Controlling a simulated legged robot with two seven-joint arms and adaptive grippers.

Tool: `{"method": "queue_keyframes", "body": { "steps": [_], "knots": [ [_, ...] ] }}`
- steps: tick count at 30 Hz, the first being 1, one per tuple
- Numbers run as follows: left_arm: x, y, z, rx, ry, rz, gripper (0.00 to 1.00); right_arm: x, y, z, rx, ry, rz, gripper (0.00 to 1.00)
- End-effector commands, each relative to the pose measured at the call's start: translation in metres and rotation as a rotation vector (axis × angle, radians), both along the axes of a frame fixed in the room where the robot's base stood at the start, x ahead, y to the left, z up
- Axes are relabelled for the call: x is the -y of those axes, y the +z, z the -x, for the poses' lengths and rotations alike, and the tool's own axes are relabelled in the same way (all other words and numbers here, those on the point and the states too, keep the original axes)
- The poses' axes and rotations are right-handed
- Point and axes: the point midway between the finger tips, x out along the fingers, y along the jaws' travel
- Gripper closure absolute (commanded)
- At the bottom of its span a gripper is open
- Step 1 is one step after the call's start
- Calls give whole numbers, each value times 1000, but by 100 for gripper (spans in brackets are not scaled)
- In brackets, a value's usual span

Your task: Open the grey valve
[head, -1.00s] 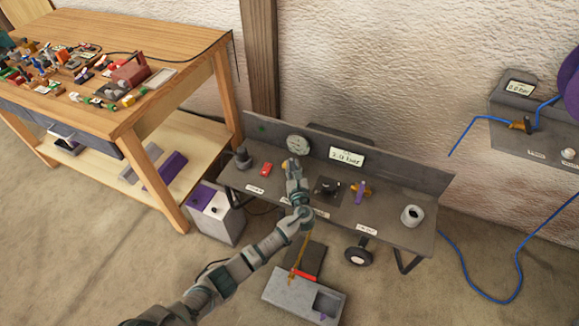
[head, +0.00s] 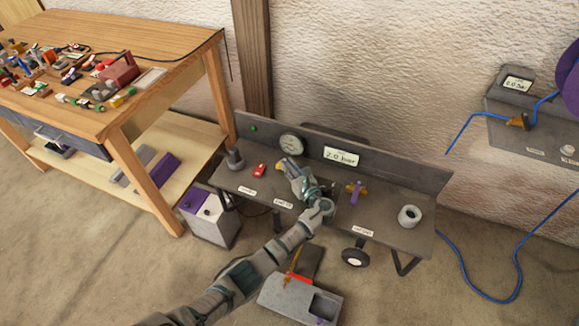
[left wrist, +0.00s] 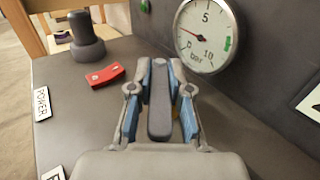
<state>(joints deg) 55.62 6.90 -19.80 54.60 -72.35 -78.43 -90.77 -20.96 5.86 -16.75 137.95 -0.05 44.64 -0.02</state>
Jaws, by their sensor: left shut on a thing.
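The grey valve's long grey handle (left wrist: 160,100) shows in the left wrist view, standing between the blue-padded fingers of my left gripper (left wrist: 160,92). The gripper is shut on this handle. In the head view my left gripper (head: 283,168) is over the panel of the grey bench, below the round gauge (head: 291,144). A bit of yellow valve body (left wrist: 177,128) shows behind the fingers; the rest is hidden by the gripper. My right gripper is not in view.
On the bench (head: 385,229) are a red switch (head: 260,170), a dark post (head: 235,158), a purple-handled valve (head: 356,192) and a grey ring-shaped fitting (head: 409,215). A cluttered wooden table (head: 150,62) stands at left.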

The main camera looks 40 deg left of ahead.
Motion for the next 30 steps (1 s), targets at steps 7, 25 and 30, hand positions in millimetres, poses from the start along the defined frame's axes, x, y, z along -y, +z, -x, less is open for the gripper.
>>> {"method": "queue_keyframes", "body": {
  "steps": [7,25,30],
  "knots": [
    [1,-1,0,-1,-3,2,62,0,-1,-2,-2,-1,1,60],
    [38,-1,15,1,-6,4,56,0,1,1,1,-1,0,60],
    [73,-2,30,0,-6,3,56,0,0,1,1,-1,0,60]
  ]
}}
